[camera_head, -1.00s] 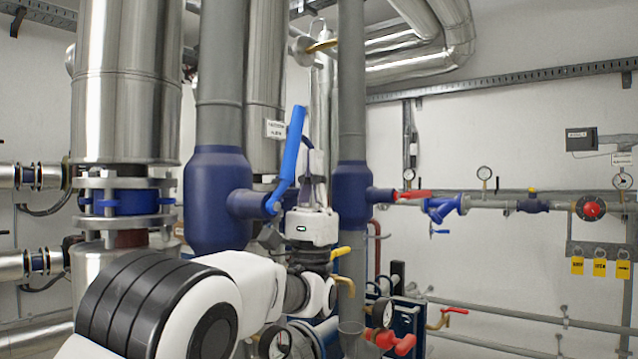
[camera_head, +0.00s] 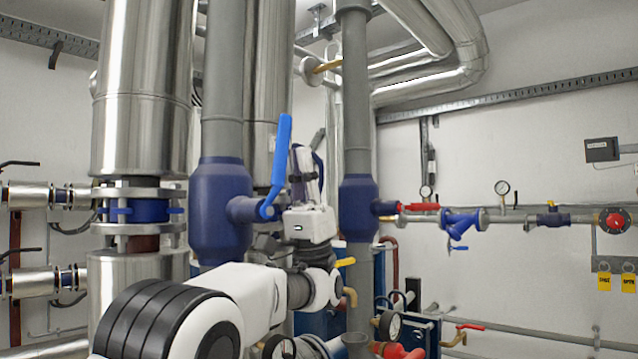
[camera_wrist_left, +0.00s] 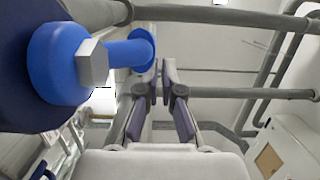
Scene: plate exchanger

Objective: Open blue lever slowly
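The blue lever (camera_head: 281,153) stands nearly upright, with a slight lean to the right, on a side stub of the dark blue valve body (camera_head: 219,212) on a grey vertical pipe. In the left wrist view the lever (camera_wrist_left: 127,52) runs from its hub with a metal nut at the left towards the fingers. My left gripper (camera_head: 306,160) points up just right of the lever. My right gripper is out of view.
A shiny metal pipe (camera_head: 143,90) stands at the left. Red-handled valves and gauges (camera_head: 502,188) line the right wall. Below the gripper are crowded pipes and gauges.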

